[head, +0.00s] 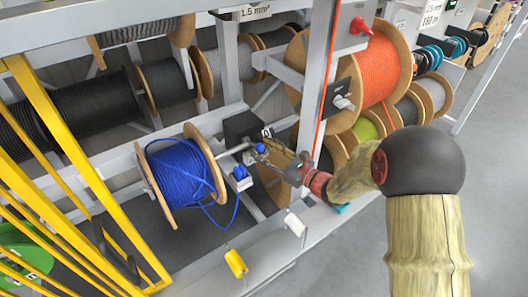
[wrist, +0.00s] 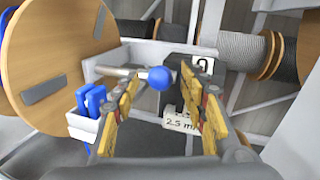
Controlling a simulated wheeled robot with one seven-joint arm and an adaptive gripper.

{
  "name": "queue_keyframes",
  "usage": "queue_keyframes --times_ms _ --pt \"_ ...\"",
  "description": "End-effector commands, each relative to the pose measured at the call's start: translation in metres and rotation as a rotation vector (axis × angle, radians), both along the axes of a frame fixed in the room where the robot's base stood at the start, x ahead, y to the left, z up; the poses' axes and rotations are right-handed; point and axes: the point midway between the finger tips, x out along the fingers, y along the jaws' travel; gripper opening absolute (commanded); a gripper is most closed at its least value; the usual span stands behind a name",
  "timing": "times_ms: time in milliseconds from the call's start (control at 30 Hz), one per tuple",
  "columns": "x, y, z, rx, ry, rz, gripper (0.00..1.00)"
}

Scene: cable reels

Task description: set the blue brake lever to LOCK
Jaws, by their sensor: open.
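The blue brake lever shows as a round blue knob (wrist: 158,78) in the wrist view, in front of a black box (wrist: 176,64). The knob also shows small in the head view (head: 260,147), beside the black box (head: 242,127) at the blue cable reel (head: 180,174). My gripper (wrist: 160,84) is open, its yellow-padded fingers on either side of the knob with gaps showing. In the head view my gripper (head: 270,152) reaches the knob from the right. I cannot read a LOCK mark; a white label on the box is partly hidden by the right finger.
A grey rod (wrist: 112,71) runs from the reel flange (wrist: 45,60) towards the knob. A white holder with blue pieces (wrist: 90,103) sits just left of my left finger. A white label (wrist: 180,120) lies below. Grey rack posts (head: 318,80) and an orange reel (head: 380,70) stand close by.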

Motion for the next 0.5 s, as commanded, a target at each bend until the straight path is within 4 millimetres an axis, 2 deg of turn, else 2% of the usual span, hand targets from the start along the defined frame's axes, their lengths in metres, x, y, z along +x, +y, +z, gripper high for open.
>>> queue_keyframes --times_ms 300,500 --pt "0.0019 0.0019 0.0006 0.0 0.0 0.0 0.42" --pt "0.0017 0.0018 0.0006 0.0 0.0 0.0 0.31"
